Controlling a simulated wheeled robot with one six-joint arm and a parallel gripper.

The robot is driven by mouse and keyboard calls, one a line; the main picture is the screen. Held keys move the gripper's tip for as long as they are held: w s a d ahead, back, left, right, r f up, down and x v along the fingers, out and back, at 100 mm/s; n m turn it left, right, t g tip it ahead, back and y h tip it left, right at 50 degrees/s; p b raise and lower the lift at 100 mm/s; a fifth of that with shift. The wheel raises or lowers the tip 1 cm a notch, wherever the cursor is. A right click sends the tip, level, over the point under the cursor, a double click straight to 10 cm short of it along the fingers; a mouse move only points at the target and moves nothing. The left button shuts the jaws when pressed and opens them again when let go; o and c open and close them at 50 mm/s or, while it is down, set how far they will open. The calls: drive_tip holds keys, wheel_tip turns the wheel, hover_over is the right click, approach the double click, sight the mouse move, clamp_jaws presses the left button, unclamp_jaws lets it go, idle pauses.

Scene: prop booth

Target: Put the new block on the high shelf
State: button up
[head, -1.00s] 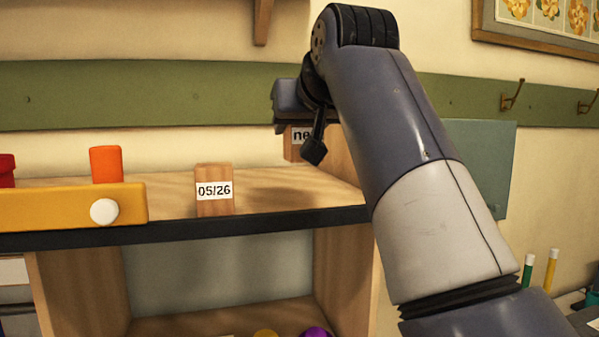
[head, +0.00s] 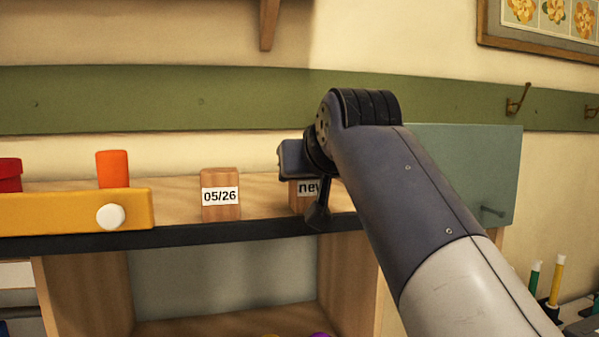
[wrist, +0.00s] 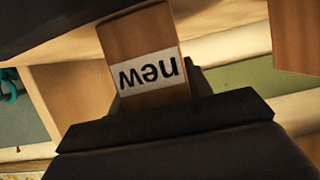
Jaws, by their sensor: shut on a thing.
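The new block (head: 303,197) is a wooden block with a white label, partly hidden by my gripper (head: 312,185) in the head view. My gripper is shut on it. The block is just above or on the cabinet top (head: 270,196); I cannot tell whether it touches. In the wrist view the block (wrist: 142,35) stands out beyond my dark gripper (wrist: 160,105), its label "new" upside down. A similar wooden block labelled 05/26 (head: 220,205) stands upright on the cabinet top, left of the held block with a gap between.
A yellow bar with a white knob (head: 110,216), an orange block (head: 112,169) and a red object (head: 9,175) are at the left. A wooden bracket (head: 269,24) hangs above. A green rail (head: 150,101) runs along the wall. A grey-green panel (head: 470,165) is behind my arm.

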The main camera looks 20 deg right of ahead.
drive_tip(key=shift+f, duration=0.1)
drive_tip(key=o, duration=1)
drive_tip(key=b+v, duration=0.2)
drive_tip(key=v, duration=1)
drive_tip(key=p+x, duration=0.2)
drive_tip(key=x, duration=1)
drive_tip(key=shift+w, duration=0.2)
drive_tip(key=shift+s+r, duration=0.15)
drive_tip(key=shift+r, duration=0.9)
